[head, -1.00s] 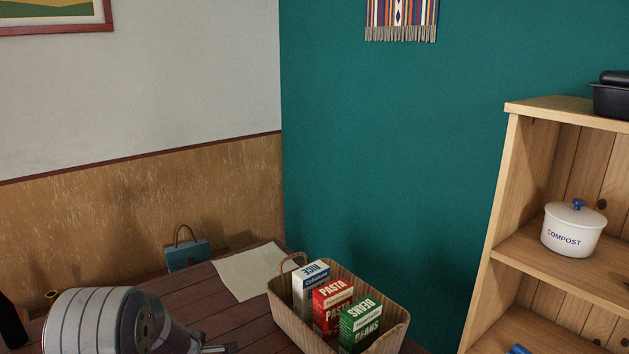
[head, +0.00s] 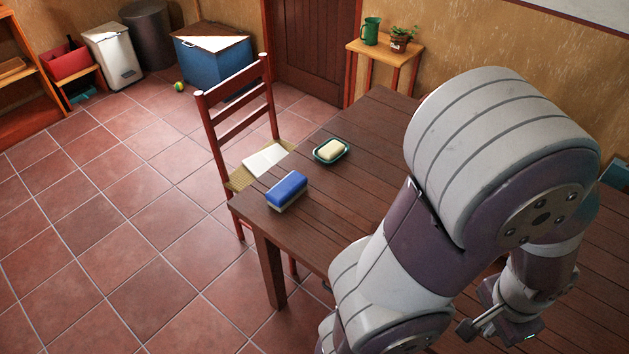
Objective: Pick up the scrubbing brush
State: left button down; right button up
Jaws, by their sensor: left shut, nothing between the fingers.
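The scrubbing brush (head: 287,187) has a blue top and a paler underside. It lies on the brown wooden table (head: 335,212) near its left corner. My left arm covers the right part of the table. My left gripper (head: 467,329) shows at the lower right, shut and empty, well apart from the brush. My right gripper is not in view.
A green soap dish (head: 331,151) with a pale bar stands behind the brush. A red chair (head: 240,125) with an open book on its seat stands against the table's left side. A small plant stand (head: 385,50) is behind.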

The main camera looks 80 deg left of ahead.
aim_at(288, 190)
jog(key=u, duration=2.85)
jog(key=i+j+z, duration=0.25)
jog(key=i+j, duration=0.15)
jog(key=i+j+z, duration=0.25)
jog(key=i+j, duration=0.2)
jog(key=i+j+z, duration=0.25)
jog(key=j, duration=0.35)
jog(key=i+z, duration=0.1)
jog(key=z, duration=0.75)
